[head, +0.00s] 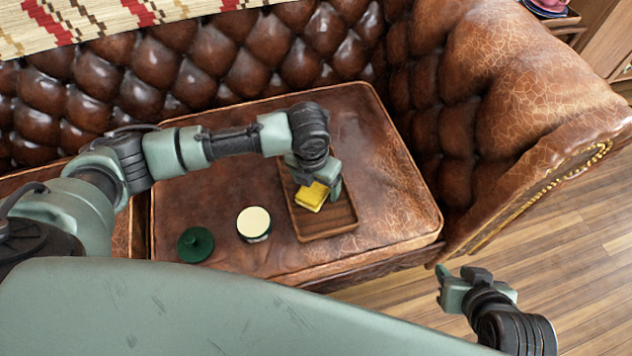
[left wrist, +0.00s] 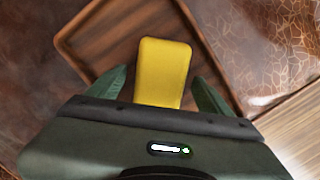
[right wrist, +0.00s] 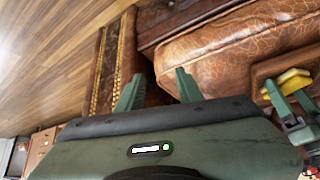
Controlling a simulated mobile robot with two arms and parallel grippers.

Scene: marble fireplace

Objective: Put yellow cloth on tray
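The yellow cloth (head: 312,196), a small folded block, lies on the brown wooden tray (head: 328,228) on the sofa seat. My left gripper (head: 318,182) is low over the tray at the cloth. In the left wrist view the cloth (left wrist: 163,72) sits between the two green fingers, with a gap on each side, so the gripper is open. The tray (left wrist: 100,42) shows around it. My right gripper (head: 450,285) is off the sofa's front edge. In the right wrist view its fingers are apart and empty (right wrist: 158,78); the cloth (right wrist: 288,82) shows at the right beside my left gripper.
A round cream-topped container (head: 254,223) and a dark green lid (head: 195,244) with a knob stand left of the tray on the seat cushion (head: 215,190). The tufted backrest (head: 240,70) is behind and the armrest (head: 530,110) rises at the right. Wooden floor (head: 570,270) is open at lower right.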

